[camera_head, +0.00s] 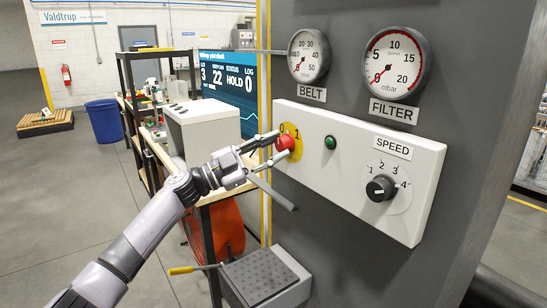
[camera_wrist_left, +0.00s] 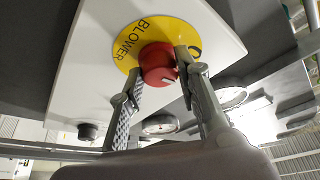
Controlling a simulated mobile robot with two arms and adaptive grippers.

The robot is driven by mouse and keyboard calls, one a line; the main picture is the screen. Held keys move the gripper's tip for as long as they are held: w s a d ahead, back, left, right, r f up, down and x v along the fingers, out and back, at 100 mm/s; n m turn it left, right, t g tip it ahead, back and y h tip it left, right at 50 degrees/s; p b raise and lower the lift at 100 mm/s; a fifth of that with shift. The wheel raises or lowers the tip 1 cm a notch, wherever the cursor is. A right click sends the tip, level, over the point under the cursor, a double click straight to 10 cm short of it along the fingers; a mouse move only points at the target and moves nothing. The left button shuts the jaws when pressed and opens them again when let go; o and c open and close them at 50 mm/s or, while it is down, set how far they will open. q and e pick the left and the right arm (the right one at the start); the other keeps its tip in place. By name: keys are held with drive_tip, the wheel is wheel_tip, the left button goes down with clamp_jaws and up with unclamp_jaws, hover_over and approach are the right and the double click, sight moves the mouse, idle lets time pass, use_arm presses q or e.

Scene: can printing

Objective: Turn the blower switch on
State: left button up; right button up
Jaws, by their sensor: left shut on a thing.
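The blower switch is a red knob (camera_head: 286,143) on a round yellow plate (camera_head: 299,146) at the left end of a white control panel (camera_head: 345,137). The plate carries the marks 0 and 1. In the left wrist view, the plate reads BLOWER and the red knob (camera_wrist_left: 157,64) sits between my fingers. My left gripper (camera_head: 277,147) is shut on the knob, one finger on each side; it also shows in the left wrist view (camera_wrist_left: 158,66). I cannot tell which mark the knob points to. My right gripper is not in view.
A green button (camera_head: 330,143) and a black SPEED dial (camera_head: 381,188) sit right of the switch. BELT (camera_head: 309,55) and FILTER (camera_head: 396,62) gauges are above. A grey bar (camera_head: 271,190) sticks out below my gripper. A shelf with a white box (camera_head: 203,128) stands at left.

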use_arm(q)
drive_tip(key=m+g, duration=0.1)
drive_tip(key=m, duration=0.2)
drive_tip(key=m+g+b, duration=0.1)
drive_tip(key=m, duration=0.1)
drive_tip(key=shift+w+a+r+m+y, duration=0.1)
drive_tip(key=shift+w+m+y, duration=0.05)
drive_tip(key=shift+m+y, duration=0.2)
drive_tip(key=m+g, duration=0.1)
drive_tip(key=m, duration=0.1)
drive_tip(key=shift+r+m+y+b, duration=0.15)
drive_tip(key=shift+m+y+b, duration=0.1)
drive_tip(key=shift+m+b, duration=0.15)
drive_tip(key=shift+m+g+y, duration=0.3)
drive_tip(key=shift+m+y, duration=0.3)
drive_tip(key=shift+m, duration=0.85)
drive_tip(key=o, duration=1.1)
drive_tip(key=shift+r, duration=0.1)
drive_tip(key=shift+o, duration=0.2)
drive_tip(key=shift+a, duration=0.25)
drive_tip(key=v, duration=1.1)
drive_tip(key=shift+a, duration=0.3)
